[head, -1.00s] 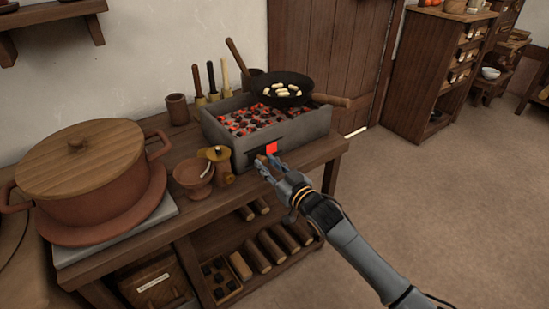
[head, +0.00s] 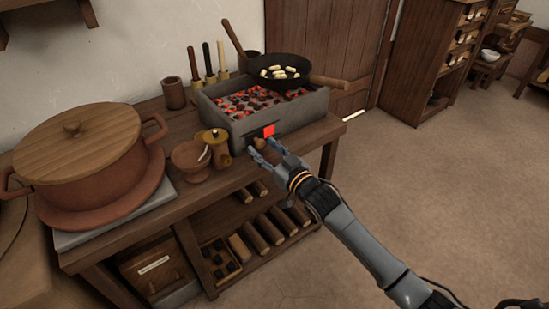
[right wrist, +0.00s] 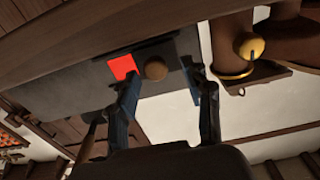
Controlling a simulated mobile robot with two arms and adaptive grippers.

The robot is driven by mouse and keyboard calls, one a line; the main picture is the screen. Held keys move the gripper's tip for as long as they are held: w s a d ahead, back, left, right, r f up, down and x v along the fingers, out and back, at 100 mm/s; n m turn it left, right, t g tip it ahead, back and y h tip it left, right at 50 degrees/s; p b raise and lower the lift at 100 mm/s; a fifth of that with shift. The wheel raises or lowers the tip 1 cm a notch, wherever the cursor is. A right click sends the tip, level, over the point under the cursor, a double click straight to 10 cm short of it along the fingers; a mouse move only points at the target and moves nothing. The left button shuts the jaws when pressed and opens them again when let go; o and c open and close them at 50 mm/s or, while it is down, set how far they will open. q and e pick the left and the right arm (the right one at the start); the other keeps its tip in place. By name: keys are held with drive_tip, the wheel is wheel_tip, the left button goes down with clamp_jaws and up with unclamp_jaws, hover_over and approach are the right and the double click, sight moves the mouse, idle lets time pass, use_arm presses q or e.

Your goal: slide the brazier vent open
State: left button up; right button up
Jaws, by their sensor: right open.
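The grey brazier (head: 288,120) stands on the wooden bench with glowing coals in it. On its front face a red glowing vent opening (head: 269,130) shows beside a dark sliding plate. The red opening also shows in the right wrist view (right wrist: 122,67). A round wooden knob (right wrist: 155,71) on the dark plate lies between the two fingers of my right gripper (right wrist: 163,88), with a gap seen toward the right finger. In the head view my right gripper (head: 263,152) is open at the brazier's front and partly hides the vent. My left gripper is out of view.
A black pan (head: 279,72) with pale pieces sits on the brazier's back. A wooden mill (head: 216,150) and a clay bowl (head: 190,158) stand close left of the gripper. A lidded clay pot (head: 85,150) fills the bench's left. Floor at right is clear.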

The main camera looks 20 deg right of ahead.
drive_tip(key=v, duration=1.1)
drive_tip(key=shift+s, duration=0.2)
